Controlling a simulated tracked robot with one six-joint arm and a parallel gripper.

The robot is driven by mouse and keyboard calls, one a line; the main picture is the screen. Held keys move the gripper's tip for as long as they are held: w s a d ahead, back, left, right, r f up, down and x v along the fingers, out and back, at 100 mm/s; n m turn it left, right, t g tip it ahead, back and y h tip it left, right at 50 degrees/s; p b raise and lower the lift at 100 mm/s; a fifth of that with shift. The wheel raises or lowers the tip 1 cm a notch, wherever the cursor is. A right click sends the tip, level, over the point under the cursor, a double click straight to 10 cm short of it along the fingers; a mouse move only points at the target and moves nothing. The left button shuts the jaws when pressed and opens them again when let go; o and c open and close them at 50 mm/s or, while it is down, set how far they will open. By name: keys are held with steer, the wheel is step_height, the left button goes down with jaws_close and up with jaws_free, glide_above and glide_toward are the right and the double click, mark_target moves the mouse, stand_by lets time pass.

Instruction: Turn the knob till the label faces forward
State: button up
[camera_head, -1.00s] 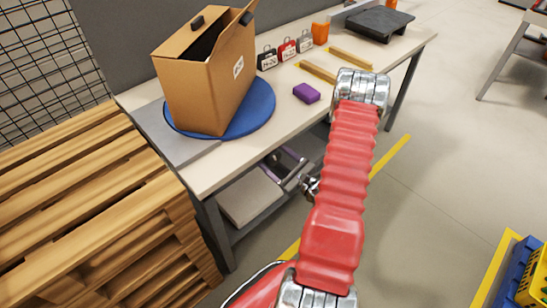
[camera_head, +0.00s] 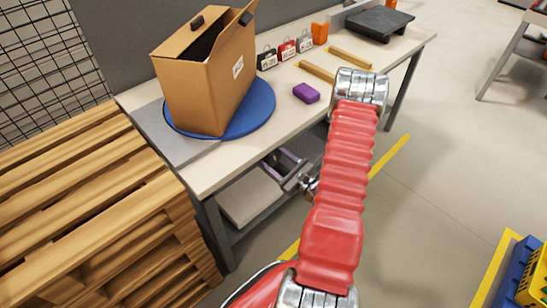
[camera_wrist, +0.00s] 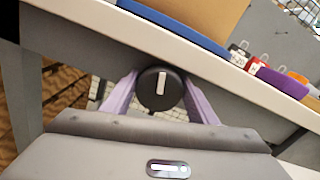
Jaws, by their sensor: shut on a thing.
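A black round knob (camera_wrist: 148,91) with a white pointer line sits below the tabletop edge in the wrist view. Its line stands near upright. My gripper (camera_wrist: 160,84) has its purple fingers on either side of the knob, shut on it. In the head view my gripper (camera_head: 280,163) is under the front edge of the table, and the knob is hidden there. An open cardboard box (camera_head: 200,85) stands on a blue turntable (camera_head: 248,122). Its white label (camera_head: 238,67) is on the narrow face turned toward the right of the picture.
The workbench (camera_head: 235,165) also holds a purple block (camera_head: 306,93), several tagged padlocks (camera_head: 287,51), wooden strips (camera_head: 318,72) and a black slab (camera_head: 380,23). Stacked pallets (camera_head: 90,190) stand close on the left.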

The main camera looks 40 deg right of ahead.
steer(key=shift+m, duration=1.5)
steer(key=o, duration=1)
steer(key=shift+c, duration=0.2)
steer(key=s, duration=1.3)
steer(key=shift+s+d, duration=0.25)
steer(key=shift+s, duration=0.15)
